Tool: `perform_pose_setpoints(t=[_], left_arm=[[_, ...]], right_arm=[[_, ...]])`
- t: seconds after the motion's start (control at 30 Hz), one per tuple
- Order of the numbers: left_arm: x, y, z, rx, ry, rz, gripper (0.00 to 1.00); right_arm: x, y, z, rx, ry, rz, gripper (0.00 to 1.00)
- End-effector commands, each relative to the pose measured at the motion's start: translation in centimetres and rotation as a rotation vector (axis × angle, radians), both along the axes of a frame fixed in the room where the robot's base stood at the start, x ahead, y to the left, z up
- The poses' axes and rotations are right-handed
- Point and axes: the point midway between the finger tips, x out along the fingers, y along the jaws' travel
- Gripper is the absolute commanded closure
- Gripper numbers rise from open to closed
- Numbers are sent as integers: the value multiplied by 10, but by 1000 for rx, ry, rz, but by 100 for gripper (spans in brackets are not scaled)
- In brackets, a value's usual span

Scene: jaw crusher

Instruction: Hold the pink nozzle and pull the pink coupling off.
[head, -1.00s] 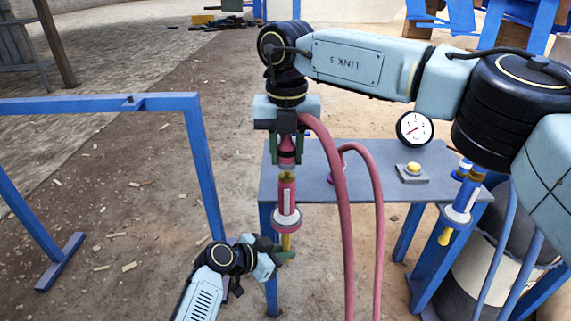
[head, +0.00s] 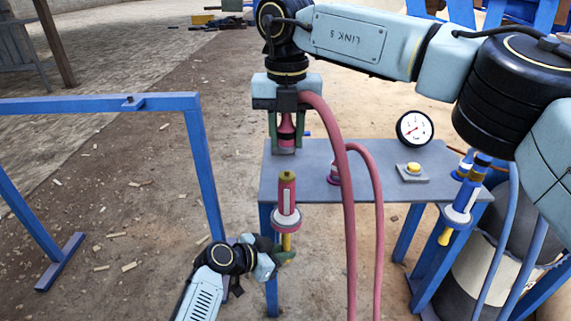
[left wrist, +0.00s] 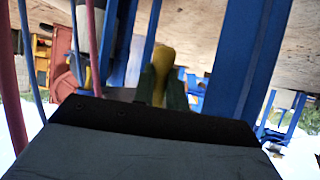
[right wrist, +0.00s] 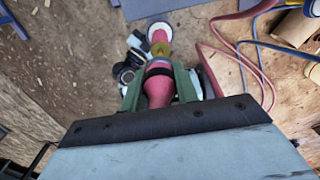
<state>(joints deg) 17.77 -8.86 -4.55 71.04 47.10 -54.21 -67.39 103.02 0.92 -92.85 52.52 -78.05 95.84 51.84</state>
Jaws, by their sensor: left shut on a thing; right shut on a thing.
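The pink nozzle (head: 286,200) stands upright in front of the blue-grey table, with an olive-yellow top, a white collar and a yellow lower end. My left gripper (head: 286,256) is shut on its yellow lower end, which also shows in the left wrist view (left wrist: 163,62). The pink coupling (head: 287,132), with the red hose on it, is in my right gripper (head: 287,140), shut on it above the nozzle. A clear gap separates coupling and nozzle in the head view. The right wrist view shows the coupling (right wrist: 158,88) between the fingers and the nozzle (right wrist: 160,36) beyond.
The table (head: 320,178) carries a gauge (head: 414,128), a yellow button box (head: 412,170) and another pink fitting, partly hidden by the hose (head: 345,210). A blue nozzle (head: 462,205) hangs at the right. A blue frame (head: 110,103) stands at the left.

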Motion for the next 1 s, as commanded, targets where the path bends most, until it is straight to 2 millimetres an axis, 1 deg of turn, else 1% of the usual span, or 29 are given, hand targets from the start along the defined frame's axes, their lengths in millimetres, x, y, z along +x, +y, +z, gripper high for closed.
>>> perform_pose_setpoints(t=[0.27,0.3,0.47,0.77,0.87,1.0], left_arm=[[0,0,0,0,0,0,99],[0,0,0,0,0,0,81],[0,0,0,0,0,0,61],[0,1,1,0,0,0,61],[-3,5,3,0,-2,1,61],[-11,18,10,2,-3,2,61]], right_arm=[[0,0,1,1,0,0,100],[0,0,1,1,0,0,100],[0,0,1,1,0,0,100],[0,0,1,1,0,0,100],[0,0,1,1,0,0,100],[0,0,1,1,0,0,100]])
